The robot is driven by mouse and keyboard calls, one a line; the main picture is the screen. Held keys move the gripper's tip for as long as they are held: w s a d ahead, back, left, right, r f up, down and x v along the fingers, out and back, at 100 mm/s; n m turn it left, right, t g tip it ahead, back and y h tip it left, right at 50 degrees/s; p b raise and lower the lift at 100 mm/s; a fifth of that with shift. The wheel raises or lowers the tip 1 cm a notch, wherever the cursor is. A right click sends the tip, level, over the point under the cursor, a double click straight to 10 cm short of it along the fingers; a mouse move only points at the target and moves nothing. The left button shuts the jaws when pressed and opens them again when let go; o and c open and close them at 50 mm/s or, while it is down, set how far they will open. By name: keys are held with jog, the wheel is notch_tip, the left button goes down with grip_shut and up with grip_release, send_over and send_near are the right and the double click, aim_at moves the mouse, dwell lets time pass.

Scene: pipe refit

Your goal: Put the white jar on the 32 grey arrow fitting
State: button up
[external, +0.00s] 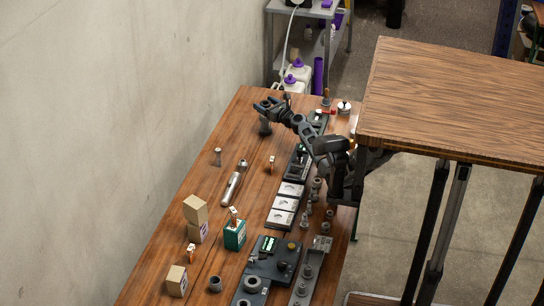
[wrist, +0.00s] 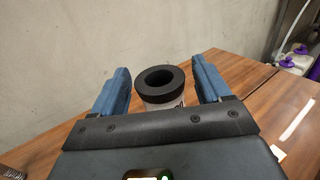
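My gripper (external: 262,107) is over the far left part of the wooden table. In the wrist view my gripper (wrist: 161,80) has its two blue fingers apart. A round piece with a thick black ring top and a pale, marked body (wrist: 165,97) shows between them, with a narrow gap on each side. In the external view a dark grey cylinder (external: 265,128) stands under the gripper. A small white jar-like pot with a dark knob (external: 344,106) stands at the table's far right corner. I cannot read a 32 or a grey arrow on any fitting.
White picture cards (external: 286,200) lie mid-table. Cardboard boxes (external: 195,218), a green box (external: 235,234) and a dark device (external: 270,262) stand nearer. Small fittings (external: 306,220) line the right side. A second wooden top (external: 455,95) rises at right.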

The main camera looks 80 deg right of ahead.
jog(key=shift+r, duration=0.1)
jog(key=shift+r, duration=0.15)
jog(key=p+v, duration=0.2)
jog(key=v, duration=1)
jog(key=shift+p, duration=0.3)
